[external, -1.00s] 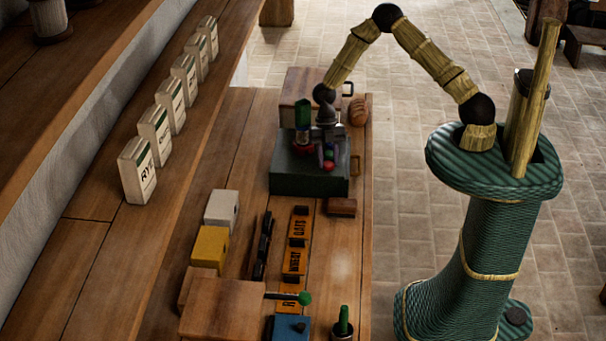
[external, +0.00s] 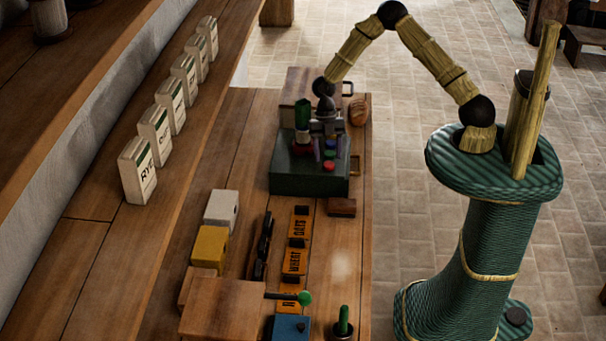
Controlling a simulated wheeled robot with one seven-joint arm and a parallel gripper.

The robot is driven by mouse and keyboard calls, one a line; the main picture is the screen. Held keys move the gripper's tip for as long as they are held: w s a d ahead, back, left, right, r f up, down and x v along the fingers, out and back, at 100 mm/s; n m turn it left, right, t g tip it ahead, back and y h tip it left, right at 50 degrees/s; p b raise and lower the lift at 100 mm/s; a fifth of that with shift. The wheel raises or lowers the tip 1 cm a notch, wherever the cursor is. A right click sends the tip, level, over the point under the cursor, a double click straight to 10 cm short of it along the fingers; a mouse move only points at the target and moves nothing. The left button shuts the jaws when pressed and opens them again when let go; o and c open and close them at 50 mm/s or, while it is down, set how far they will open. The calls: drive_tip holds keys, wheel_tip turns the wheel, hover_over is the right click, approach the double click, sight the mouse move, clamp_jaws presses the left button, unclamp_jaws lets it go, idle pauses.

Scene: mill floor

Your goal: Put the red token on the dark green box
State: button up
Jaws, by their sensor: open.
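The dark green box (external: 296,185) stands near the far end of the bench, with its top in view. A small round red token (external: 329,167) appears to rest on top of it, toward the right. My gripper (external: 329,149) is open just above and behind the token, with its fingers spread apart. The token looks clear of the fingers, though the exact gap is too small to tell. A small dark bluish piece (external: 330,154) shows between the fingers, just behind the token.
A green bottle-like object (external: 303,115) with a reddish base stands left of my gripper. A wooden box (external: 296,84) and a bread loaf (external: 359,111) are behind. A brown block (external: 341,207) lies in front. Orange labelled pieces (external: 295,258) lie nearer on the bench.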

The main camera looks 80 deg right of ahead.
wheel_tip(320, 180, up, 10)
drive_tip(key=d+b, duration=0.1)
drive_tip(key=b, duration=0.1)
drive_tip(key=shift+f, duration=0.15)
drive_tip(key=shift+w, duration=0.1)
drive_tip(key=s+a+r+m+t+h, duration=0.2)
drive_tip(key=s+m, duration=0.6)
drive_tip(key=m, duration=0.2)
drive_tip(key=s+a+r+m+t+h, duration=0.1)
drive_tip(key=s+a+m+h, duration=0.1)
drive_tip(key=s+m, duration=0.6)
drive_tip(key=a+m, duration=0.1)
drive_tip(key=m, duration=0.2)
drive_tip(key=shift+a+r+t, duration=0.3)
drive_tip(key=shift+r+t, duration=0.05)
drive_tip(key=shift+t, duration=0.05)
